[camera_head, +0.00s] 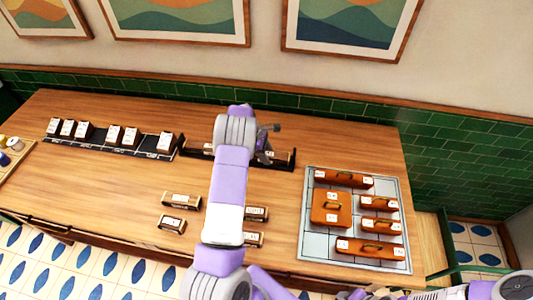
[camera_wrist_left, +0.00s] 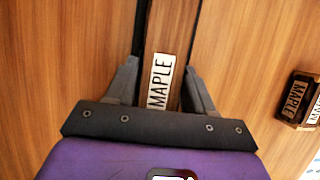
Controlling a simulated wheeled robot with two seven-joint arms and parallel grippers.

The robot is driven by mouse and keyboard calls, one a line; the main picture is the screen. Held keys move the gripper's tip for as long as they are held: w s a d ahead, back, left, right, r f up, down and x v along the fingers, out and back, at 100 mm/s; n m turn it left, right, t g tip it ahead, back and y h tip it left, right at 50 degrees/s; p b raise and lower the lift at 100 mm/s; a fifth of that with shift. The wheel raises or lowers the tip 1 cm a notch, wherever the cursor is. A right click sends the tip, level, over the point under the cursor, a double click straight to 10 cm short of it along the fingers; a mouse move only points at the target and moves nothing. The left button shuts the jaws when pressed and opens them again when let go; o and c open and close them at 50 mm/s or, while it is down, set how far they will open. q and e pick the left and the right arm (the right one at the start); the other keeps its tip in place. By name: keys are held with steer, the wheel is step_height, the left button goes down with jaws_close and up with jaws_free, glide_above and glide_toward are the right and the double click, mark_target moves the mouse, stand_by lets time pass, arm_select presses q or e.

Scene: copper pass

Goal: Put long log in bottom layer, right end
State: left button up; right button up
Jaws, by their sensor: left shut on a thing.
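A long brown log labelled MAPLE (camera_wrist_left: 160,50) stands between the two fingers of my left gripper (camera_wrist_left: 160,95) in the left wrist view, with the fingers on either side of it. In the head view my left gripper (camera_head: 267,142) is over the right part of a dark rack (camera_head: 293,163). Part of a brown log (camera_head: 282,156) shows in the rack beside the gripper, and much of the rack is hidden by my arm. My left gripper is shut on the long log. My right gripper is out of view.
Several short labelled logs (camera_head: 130,136) stand in a dark rack at left. Small blocks lie loose, including one at the front left (camera_head: 182,201) and one right of my arm (camera_head: 256,213). A grey tiled tray (camera_head: 308,235) at right holds orange handled blocks (camera_head: 330,208).

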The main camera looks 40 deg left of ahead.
arm_select(q)
steer(key=o, duration=1.2)
steer(key=shift+r, duration=0.2)
steer(key=v, duration=1.1)
steer(key=shift+s+a+r, duration=0.1)
steer(key=shift+a+r, duration=0.05)
steer(key=shift+r, duration=0.25)
